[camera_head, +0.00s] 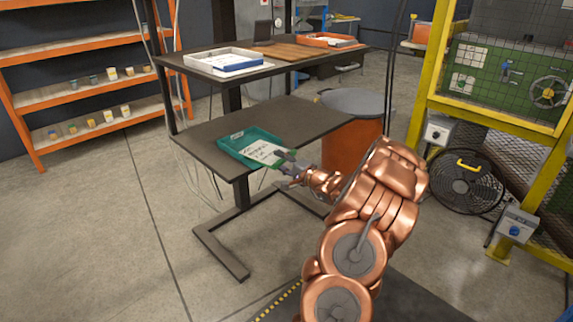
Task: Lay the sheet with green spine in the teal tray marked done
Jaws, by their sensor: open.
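The teal tray (228,146) lies on the lower dark table (205,132), near its front edge. A white sheet (262,151) with dark writing lies slanted in the tray, its near right end toward my gripper. A strip of green shows at that end beside the fingers; the fingers partly cover it. A small pale label shows at the tray's far left, too small to read. My gripper (282,162) is open at the tray's right side, close to the sheet's end. I cannot tell whether a finger touches the sheet.
Above stands a higher shelf with a white tray holding a blue item (228,63), a wooden board (290,50) and an orange tray (328,40). An orange drum (350,145) stands behind my arm. A black fan (467,182) and yellow frame are right. Floor at left is clear.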

